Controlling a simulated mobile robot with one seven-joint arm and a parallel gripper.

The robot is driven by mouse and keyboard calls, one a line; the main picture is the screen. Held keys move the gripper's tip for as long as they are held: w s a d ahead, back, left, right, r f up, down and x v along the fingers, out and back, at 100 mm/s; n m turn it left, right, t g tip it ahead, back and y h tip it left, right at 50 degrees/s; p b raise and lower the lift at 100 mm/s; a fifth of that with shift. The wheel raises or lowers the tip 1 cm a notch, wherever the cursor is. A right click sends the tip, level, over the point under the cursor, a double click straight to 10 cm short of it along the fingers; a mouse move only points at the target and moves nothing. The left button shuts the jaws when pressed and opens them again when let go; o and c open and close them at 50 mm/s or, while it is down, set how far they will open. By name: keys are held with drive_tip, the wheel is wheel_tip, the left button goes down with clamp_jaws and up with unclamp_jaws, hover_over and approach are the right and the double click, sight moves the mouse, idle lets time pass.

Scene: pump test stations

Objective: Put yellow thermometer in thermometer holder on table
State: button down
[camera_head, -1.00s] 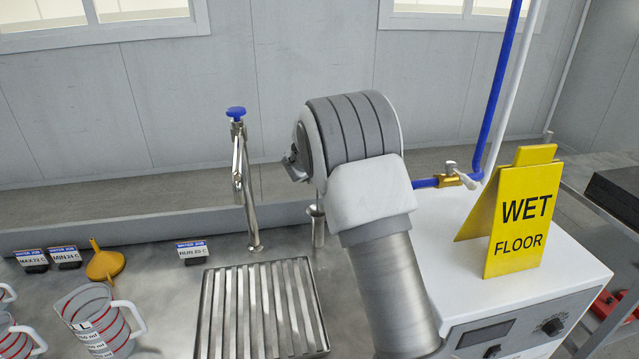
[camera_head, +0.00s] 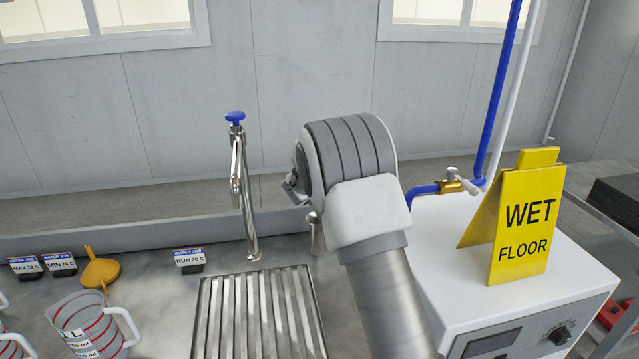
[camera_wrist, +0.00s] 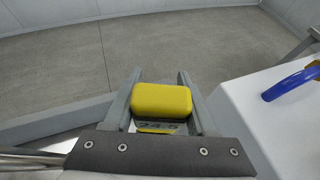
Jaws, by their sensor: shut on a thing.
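The yellow thermometer (camera_wrist: 161,99) is between the two fingers of my gripper (camera_wrist: 160,88) in the wrist view. My gripper is shut on it. Part of a display with digits shows below its yellow top; its lower end is hidden. In the head view my gripper and the thermometer are hidden behind my arm. A small metal tube-like piece (camera_head: 316,236) stands on the table beside my arm, partly covered by it. It may be the thermometer holder, but I cannot tell for sure.
A metal tap (camera_head: 244,190) stands behind a slatted drain grate (camera_head: 262,312). An orange funnel (camera_head: 100,270), small signs (camera_head: 189,257) and measuring jugs (camera_head: 88,325) are at left. A white box (camera_head: 565,290) with a yellow wet floor sign (camera_head: 526,222) and blue pipe (camera_head: 497,95) is at right.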

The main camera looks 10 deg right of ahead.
drive_tip(key=shift+f, duration=0.1)
drive_tip(key=shift+c, duration=1)
unclamp_jaws()
